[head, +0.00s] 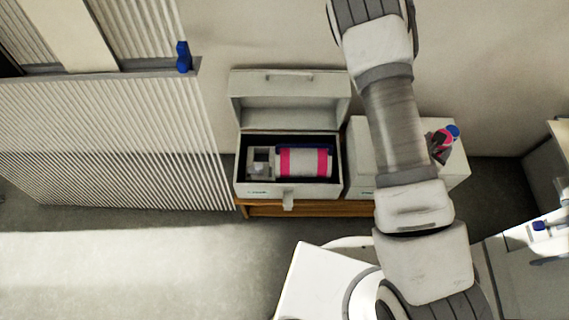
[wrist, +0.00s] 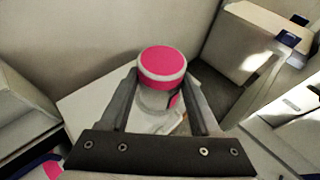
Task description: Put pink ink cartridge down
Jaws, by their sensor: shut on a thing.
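The pink ink cartridge (wrist: 162,66) is a white cylinder with a pink end. My gripper (wrist: 167,98) is shut on it, with one finger on each side. In the wrist view a white flat surface lies behind and below it; I cannot tell if the cartridge touches it. In the head view the pink end (head: 444,137) shows just right of my arm, over the right part of a closed white box (head: 360,163). My arm hides much of that box's top.
An open white case (head: 236,155), lid up, stands left of the closed box on a wooden stand (head: 300,210). It holds another pink-and-white cylinder (head: 303,162). A blue object (head: 453,131) shows beside the held cartridge. A blue item (head: 183,56) sits on a ribbed panel (head: 110,140).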

